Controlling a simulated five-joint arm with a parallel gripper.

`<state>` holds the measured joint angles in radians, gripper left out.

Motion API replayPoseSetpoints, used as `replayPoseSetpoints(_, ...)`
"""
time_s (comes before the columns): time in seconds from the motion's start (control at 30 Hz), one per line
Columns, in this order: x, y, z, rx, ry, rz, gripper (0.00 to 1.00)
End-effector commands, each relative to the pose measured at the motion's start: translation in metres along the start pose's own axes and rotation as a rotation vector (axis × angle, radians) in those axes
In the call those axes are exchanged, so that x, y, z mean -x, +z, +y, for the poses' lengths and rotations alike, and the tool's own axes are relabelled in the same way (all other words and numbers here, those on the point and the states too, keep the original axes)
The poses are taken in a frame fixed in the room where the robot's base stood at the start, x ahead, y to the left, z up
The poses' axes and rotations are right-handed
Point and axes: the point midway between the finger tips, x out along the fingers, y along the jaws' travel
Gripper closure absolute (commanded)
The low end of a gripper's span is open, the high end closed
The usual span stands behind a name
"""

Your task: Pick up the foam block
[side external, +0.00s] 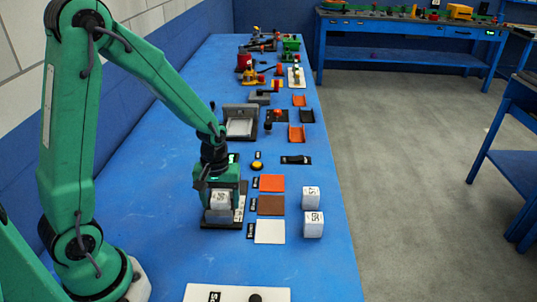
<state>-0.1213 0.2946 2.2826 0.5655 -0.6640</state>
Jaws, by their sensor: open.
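Three white lettered cubes show, and I cannot read their labels well enough to tell which is the foam block. One white cube (221,201) stands on a dark plate with a pale strip (239,206). My green gripper (219,193) points down right over this cube, open, with its fingers low around it. Whether the fingers touch the cube cannot be seen. Two more white cubes stand apart at the right, a farther one (311,197) and a nearer one (313,225).
Orange (271,184), brown (271,206) and white (270,232) flat squares lie between the plate and the cubes. A yellow button (257,166) and a grey fixture (240,125) stand behind. A white panel (236,293) lies in front. The blue table (165,215) is clear left of the gripper.

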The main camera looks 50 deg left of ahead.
Motion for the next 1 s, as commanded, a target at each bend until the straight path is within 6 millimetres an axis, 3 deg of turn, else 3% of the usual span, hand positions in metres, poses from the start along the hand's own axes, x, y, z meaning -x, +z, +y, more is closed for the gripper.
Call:
replayPoseSetpoints(0.23, -0.017, 0.000, 0.000, 0.000, -0.001, -0.001, 0.34)
replayPoseSetpoints(0.77, -0.018, -0.001, 0.000, 0.000, 0.001, 0.001, 0.34)
replayPoseSetpoints(1.0, -0.018, -0.001, 0.000, 0.000, 0.001, 0.001, 0.77)
